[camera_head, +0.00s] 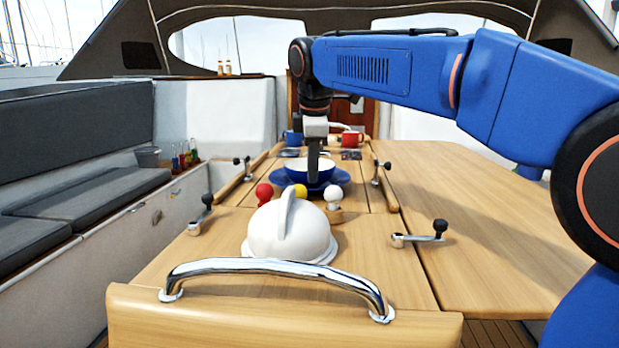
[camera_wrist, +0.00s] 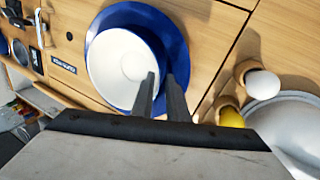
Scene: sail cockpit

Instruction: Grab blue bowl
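The blue bowl, white inside, stands on a blue plate on the wooden table. It shows in the head view (camera_head: 308,172) and in the wrist view (camera_wrist: 112,66); the plate shows too (camera_head: 341,178) (camera_wrist: 178,45). My gripper (camera_head: 314,180) points down at the bowl. In the wrist view my gripper (camera_wrist: 161,80) has its two dark fingers a little apart at the bowl's right rim, one over the white inside and one over the outer side. I cannot tell whether either finger touches the bowl.
In front of the bowl are a white domed compass (camera_head: 290,235) and red (camera_head: 264,193), yellow (camera_head: 300,191) and white (camera_head: 333,195) knobs. A chrome rail (camera_head: 275,268) crosses the near edge. Blue (camera_head: 292,138) and red (camera_head: 350,138) mugs stand behind. The right table leaf (camera_head: 470,200) is clear.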

